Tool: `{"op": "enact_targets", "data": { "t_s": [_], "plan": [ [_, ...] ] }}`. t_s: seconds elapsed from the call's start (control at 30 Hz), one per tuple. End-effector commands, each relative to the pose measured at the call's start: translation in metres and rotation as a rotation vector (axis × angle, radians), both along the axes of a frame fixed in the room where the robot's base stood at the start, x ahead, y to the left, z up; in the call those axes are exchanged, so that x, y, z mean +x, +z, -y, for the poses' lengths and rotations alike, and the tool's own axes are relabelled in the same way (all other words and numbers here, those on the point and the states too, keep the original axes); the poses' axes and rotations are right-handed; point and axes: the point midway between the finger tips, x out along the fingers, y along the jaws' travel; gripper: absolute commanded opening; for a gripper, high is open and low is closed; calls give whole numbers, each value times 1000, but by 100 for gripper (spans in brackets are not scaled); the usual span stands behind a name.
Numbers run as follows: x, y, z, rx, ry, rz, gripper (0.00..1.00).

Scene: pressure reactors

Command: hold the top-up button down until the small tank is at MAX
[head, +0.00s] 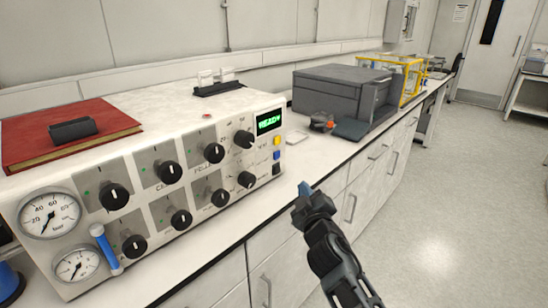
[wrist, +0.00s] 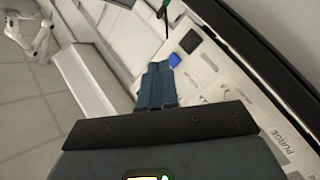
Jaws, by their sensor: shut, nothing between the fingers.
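The white control unit (head: 150,170) stands on the bench and has several black knobs and a lit green display (head: 269,121). Below the display are a yellow button (head: 277,140), a blue button (head: 277,155) and a black one (head: 276,169). I cannot read which is the top-up button. I cannot make out the small tank or a MAX mark.
A red book (head: 60,125) with a black object lies on the unit. Two round gauges, the upper one (head: 49,213) larger, and a blue handle (head: 105,248) are at its left. A grey box (head: 340,90) and yellow frame (head: 405,75) stand farther along. The floor at right is clear.

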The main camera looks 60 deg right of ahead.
Motion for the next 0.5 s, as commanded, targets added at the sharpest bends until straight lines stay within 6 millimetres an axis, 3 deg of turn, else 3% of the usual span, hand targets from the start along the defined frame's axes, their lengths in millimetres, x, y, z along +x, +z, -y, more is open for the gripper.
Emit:
{"op": "enact_targets", "data": {
  "t_s": [0.1,0.2,0.5],
  "plan": [
    [-1,15,31,-40,-64,-6,0],
    [-2,22,45,-59,-94,-11,0],
    [-3,25,51,-69,-111,-16,0]
  ]
}}
